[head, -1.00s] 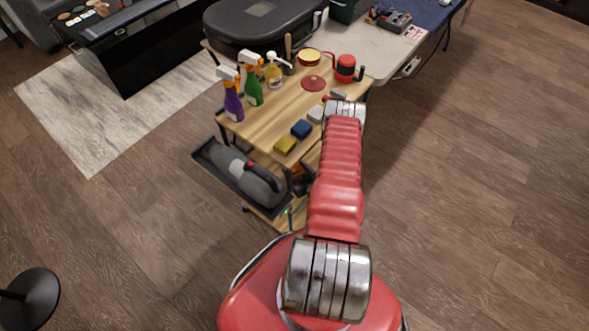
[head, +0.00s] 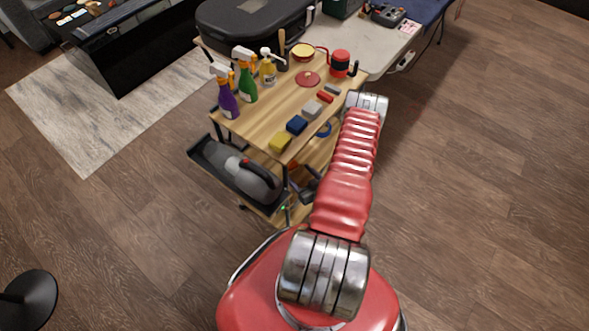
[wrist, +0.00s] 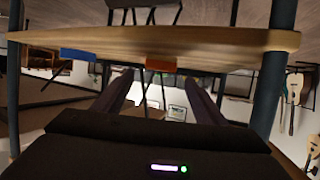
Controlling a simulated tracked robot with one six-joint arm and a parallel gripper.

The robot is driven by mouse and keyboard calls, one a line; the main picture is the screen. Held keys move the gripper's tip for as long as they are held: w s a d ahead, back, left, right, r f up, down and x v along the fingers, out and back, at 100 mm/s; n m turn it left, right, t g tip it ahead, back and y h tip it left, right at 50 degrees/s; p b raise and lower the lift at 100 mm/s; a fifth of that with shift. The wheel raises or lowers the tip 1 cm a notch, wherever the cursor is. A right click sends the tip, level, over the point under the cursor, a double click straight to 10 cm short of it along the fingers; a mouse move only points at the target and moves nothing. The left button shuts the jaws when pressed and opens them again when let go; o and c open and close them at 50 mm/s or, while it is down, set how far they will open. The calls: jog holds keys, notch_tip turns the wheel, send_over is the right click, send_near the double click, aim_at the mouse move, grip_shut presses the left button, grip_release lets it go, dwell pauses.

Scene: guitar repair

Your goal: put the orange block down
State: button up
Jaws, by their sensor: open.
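The wrist picture looks upside down. In it, an orange block (wrist: 160,64) rests against a wooden shelf board, close to its edge. My gripper (wrist: 157,84) is open, its two dark fingers wide apart. The block shows in the gap beyond the fingertips, with clear space on both sides; I see no contact. In the head view, a small orange patch (head: 294,165) on the cart's lower level may be this block, mostly hidden.
A blue item (wrist: 78,54) is on the same shelf, left of the block. Cart posts (wrist: 269,95) stand at both sides. Floor to the right is free.

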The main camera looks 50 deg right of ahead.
jog(key=shift+v, duration=2.15)
